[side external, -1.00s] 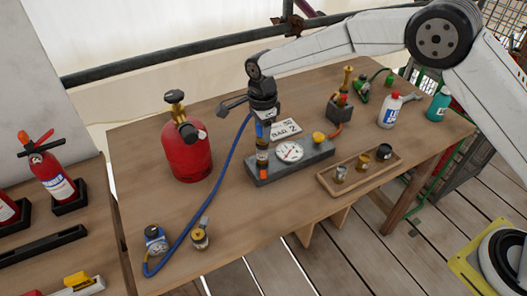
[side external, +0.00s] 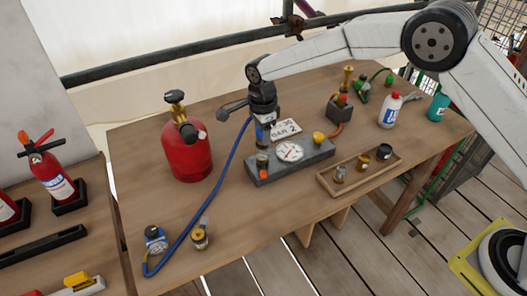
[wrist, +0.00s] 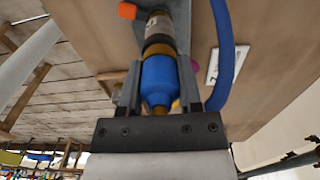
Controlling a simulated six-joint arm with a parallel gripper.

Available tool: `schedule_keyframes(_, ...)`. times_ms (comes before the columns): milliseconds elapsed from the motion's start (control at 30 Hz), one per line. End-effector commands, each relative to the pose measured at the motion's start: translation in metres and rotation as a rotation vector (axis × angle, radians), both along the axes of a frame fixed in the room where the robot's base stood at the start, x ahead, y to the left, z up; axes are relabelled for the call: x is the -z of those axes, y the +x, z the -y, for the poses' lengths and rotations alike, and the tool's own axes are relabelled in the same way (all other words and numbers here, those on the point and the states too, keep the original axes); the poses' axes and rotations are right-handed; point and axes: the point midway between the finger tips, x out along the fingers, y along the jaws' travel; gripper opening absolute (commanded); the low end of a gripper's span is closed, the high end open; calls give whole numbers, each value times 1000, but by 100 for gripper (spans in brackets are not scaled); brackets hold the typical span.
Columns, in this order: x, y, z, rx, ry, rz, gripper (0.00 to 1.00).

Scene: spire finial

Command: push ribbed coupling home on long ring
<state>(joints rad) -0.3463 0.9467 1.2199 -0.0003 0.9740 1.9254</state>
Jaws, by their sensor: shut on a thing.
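The ribbed coupling (wrist: 158,78), with a blue body, is in my gripper (wrist: 160,88), whose two jaws close on its sides in the wrist view. A dark-and-tan banded section (wrist: 158,38) lies in line beyond the blue body. In the side view my gripper (side external: 264,122) points down over the left end of the grey gauge block. The long ring (side external: 262,160) appears as the short upright fitting on that end, directly under the coupling. They look in line and touching or nearly so; the seam between them is too small to judge.
The grey block carries a white dial (side external: 290,152) and a yellow knob (side external: 319,137). A blue hose (side external: 217,178) runs past my gripper's left. A red cylinder (side external: 187,155) stands left. A wooden tray (side external: 350,180) with small fittings lies right. The front table is partly clear.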

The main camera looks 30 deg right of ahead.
Motion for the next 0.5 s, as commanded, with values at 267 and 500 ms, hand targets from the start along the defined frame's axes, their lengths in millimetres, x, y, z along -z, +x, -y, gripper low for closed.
schedule_keyframes(267,2,0,0,0,0,0,86)
schedule_keyframes(500,2,0,0,0,0,-1,86)
